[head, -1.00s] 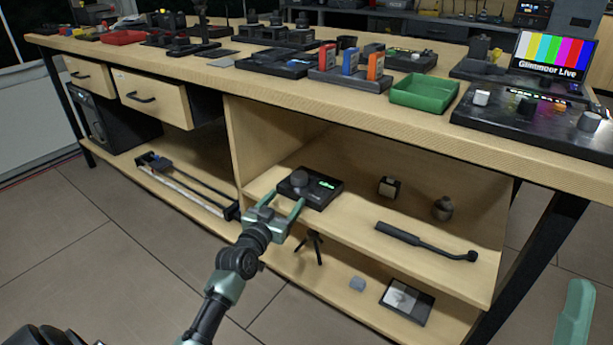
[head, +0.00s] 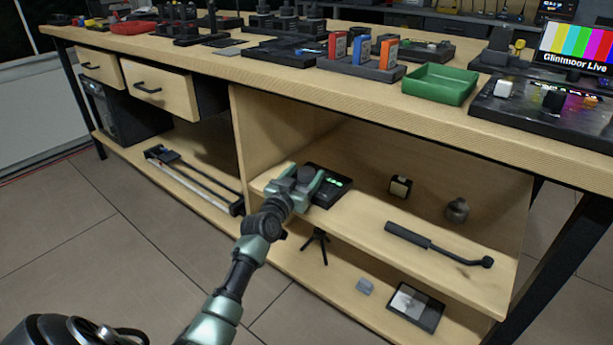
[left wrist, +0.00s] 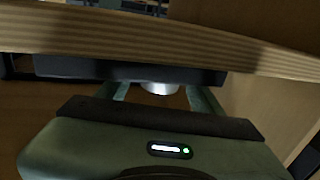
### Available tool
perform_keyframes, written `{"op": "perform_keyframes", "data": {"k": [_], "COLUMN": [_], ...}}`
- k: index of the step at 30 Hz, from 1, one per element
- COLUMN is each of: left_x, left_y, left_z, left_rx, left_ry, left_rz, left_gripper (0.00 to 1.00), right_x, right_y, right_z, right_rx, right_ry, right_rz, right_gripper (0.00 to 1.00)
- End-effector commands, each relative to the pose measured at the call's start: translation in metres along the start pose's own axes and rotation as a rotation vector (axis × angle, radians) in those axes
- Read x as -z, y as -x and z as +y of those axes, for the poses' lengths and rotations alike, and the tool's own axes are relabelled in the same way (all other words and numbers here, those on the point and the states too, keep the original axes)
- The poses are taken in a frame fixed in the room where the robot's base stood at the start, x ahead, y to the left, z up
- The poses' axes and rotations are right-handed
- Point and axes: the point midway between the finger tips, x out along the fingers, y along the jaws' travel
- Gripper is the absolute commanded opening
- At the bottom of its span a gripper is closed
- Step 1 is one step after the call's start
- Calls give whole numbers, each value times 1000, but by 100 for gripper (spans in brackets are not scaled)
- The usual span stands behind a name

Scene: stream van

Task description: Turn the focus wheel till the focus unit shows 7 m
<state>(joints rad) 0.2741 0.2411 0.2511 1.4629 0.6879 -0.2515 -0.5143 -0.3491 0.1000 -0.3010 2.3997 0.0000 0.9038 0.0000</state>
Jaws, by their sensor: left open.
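The focus unit (head: 331,184) is a dark box on the upper shelf under the bench, with a small green lit display whose reading is too small to make out. Its dark round focus wheel (head: 307,173) stands on the left part of the unit. My left gripper (head: 304,180) is open at the wheel, one finger on each side; I cannot tell whether they touch it. In the left wrist view, a pale round part (left wrist: 160,88), seemingly the wheel, shows between the fingers. My right gripper is out of view.
The bench top's front edge (head: 400,105) overhangs the shelf. A small dark-and-pale block (head: 400,187), a round object (head: 456,210) and a dark handled tool (head: 437,244) lie to the right on the shelf. A small tripod (head: 317,245) stands below.

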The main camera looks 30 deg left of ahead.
Motion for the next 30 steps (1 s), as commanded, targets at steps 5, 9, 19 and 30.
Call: {"op": "perform_keyframes", "data": {"k": [5,9,19,30], "left_x": [-1,0,0,-5], "left_y": [-13,-15,-14,-16], "left_z": [0,0,0,-4], "left_rx": [0,0,0,-87], "left_ry": [0,-1,0,-10], "left_rz": [0,0,0,14], "left_gripper": [67,67,14,5], "right_x": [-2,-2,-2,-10], "right_y": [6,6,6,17], "right_z": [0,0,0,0], "right_rx": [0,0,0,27], "right_ry": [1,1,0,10], "right_rz": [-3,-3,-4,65], "right_gripper": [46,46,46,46]}}
